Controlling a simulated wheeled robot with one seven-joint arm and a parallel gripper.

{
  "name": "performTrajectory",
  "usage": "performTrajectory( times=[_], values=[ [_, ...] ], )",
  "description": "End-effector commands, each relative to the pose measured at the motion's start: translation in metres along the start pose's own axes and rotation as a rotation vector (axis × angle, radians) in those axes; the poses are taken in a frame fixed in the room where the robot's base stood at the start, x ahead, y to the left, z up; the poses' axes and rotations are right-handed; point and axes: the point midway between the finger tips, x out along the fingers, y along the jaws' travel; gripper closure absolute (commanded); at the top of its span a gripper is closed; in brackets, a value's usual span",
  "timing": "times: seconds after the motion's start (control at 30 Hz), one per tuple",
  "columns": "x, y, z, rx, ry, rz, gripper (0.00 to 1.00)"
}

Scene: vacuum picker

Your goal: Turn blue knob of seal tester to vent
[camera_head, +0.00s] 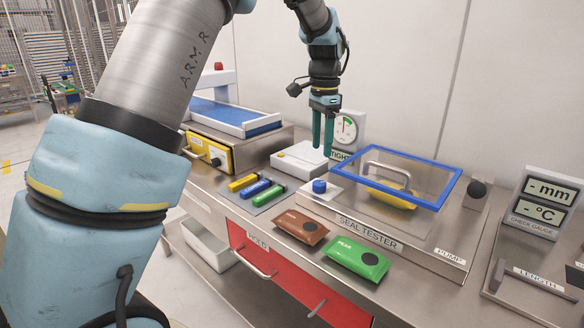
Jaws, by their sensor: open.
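The seal tester (345,222) is a steel box on the bench with a clear lid in a blue frame (440,207) and a grey handle. A yellow pouch (391,193) lies under the lid. The blue knob (319,186) sits at the left end of the tester's top; its pointer is too small to read. My gripper (322,150) points down, open and empty, above and behind the blue knob, near the white box and the dial gauge. It is apart from the knob.
A brown pouch (302,227) and a green pouch (357,258) lie in front of the tester. A dial gauge (347,130) stands behind.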

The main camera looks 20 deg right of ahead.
Motion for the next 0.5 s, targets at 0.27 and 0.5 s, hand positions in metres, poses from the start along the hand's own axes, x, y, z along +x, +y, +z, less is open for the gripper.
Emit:
performTrajectory(
  times=[0.27, 0.5],
  values=[
    [0.03, 0.002, -0.002, 0.011, -0.005, 0.003, 0.42],
    [0.074, 0.001, -0.002, 0.009, -0.004, 0.002, 0.42]
  ],
)
